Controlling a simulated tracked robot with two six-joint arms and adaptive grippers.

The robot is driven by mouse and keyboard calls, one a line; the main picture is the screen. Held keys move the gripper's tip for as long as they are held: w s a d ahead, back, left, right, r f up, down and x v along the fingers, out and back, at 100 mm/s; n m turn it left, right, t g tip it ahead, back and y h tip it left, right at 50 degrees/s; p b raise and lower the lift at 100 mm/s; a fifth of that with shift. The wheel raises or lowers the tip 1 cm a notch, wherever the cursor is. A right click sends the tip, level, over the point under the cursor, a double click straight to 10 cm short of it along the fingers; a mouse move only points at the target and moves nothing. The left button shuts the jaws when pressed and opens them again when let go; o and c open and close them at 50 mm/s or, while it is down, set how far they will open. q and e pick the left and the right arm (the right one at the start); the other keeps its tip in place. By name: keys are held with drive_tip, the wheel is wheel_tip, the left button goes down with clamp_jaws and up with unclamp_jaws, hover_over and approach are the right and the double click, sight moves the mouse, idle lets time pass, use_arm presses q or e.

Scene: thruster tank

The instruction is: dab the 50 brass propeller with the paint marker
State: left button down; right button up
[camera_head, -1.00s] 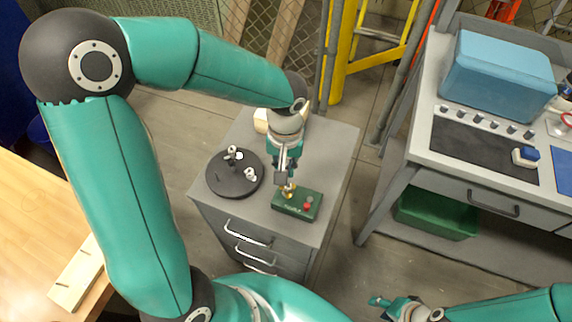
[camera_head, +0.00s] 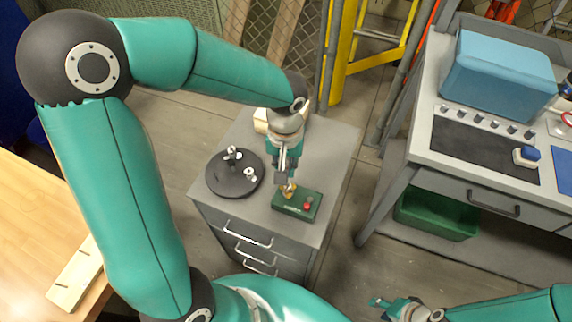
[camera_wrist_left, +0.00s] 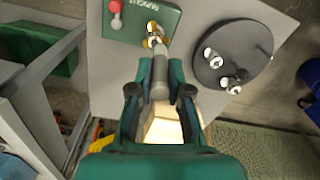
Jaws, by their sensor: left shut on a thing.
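The brass propeller (camera_head: 288,190) is at the left end of a green box (camera_head: 310,208) with a red knob, on a grey cabinet. It also shows in the left wrist view (camera_wrist_left: 153,40). My left gripper (camera_head: 282,168) is above it, pointing down, shut on a grey cylinder (camera_wrist_left: 160,82) that looks like the paint marker. The cylinder's far end is at the propeller; I cannot tell whether they touch. The number is not readable. My right gripper (camera_head: 380,308) is open and empty, low at the picture's right, away from the cabinet.
A round black stand (camera_head: 225,183) with small silver parts on posts is left of the green box. A pale block (camera_head: 261,121) lies behind my left gripper. A workbench (camera_head: 425,135) with a blue container (camera_head: 500,75) stands at the right. A green bin (camera_head: 437,216) is under it.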

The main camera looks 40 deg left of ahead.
use_arm(q)
drive_tip(key=shift+s, duration=0.1)
idle(0.3)
drive_tip(key=shift+r+p, duration=1.8)
drive_tip(key=shift+r, duration=0.7)
